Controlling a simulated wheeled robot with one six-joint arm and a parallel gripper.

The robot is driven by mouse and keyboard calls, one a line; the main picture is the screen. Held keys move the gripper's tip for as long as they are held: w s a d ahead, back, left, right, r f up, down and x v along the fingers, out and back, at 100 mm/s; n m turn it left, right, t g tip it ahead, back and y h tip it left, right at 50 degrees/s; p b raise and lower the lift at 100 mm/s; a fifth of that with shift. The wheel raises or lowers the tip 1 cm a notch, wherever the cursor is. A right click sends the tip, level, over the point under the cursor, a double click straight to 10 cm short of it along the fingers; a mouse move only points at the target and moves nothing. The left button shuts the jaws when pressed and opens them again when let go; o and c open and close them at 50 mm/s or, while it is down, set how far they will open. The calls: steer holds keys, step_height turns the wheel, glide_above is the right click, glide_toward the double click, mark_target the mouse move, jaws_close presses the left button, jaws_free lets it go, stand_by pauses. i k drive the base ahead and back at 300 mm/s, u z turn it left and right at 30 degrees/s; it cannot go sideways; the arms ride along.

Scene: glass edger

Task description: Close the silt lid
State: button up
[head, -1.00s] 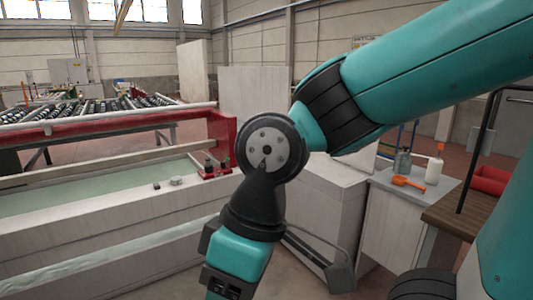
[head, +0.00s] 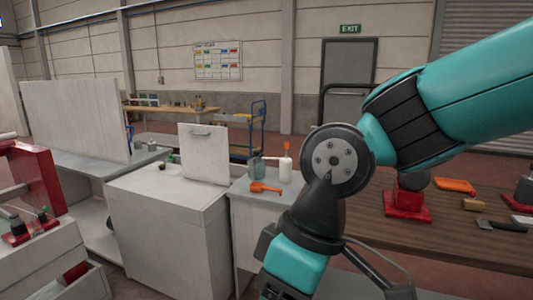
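A pale panel with a bar handle near its top, which looks like the silt lid (head: 204,158), stands upright at the far right part of a pale box-shaped cabinet (head: 168,240). The cabinet's flat top shows in front of it and to its left. Whether the cabinet has an opening there, I cannot tell. My arm crosses the right half of the head view, and its wrist runs off the bottom edge, right of the cabinet. My gripper's fingers are out of the picture.
Right of the lid, a small table (head: 258,205) bears a grey bottle (head: 256,167), a white bottle (head: 285,168) and an orange scoop (head: 265,188). A wooden bench (head: 450,235) with tools lies at the right. Red machine parts (head: 35,180) stand at the left.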

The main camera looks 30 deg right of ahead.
mark_target(204, 149)
steer(key=z, duration=0.2)
steer(key=i, duration=1.05)
steer(key=u, duration=0.75)
steer(key=i, duration=0.7)
steer(key=u, duration=0.5)
steer(key=i, duration=1.25)
steer(key=z, duration=1.15)
steer(key=i, duration=0.35)
steer(key=z, duration=0.45)
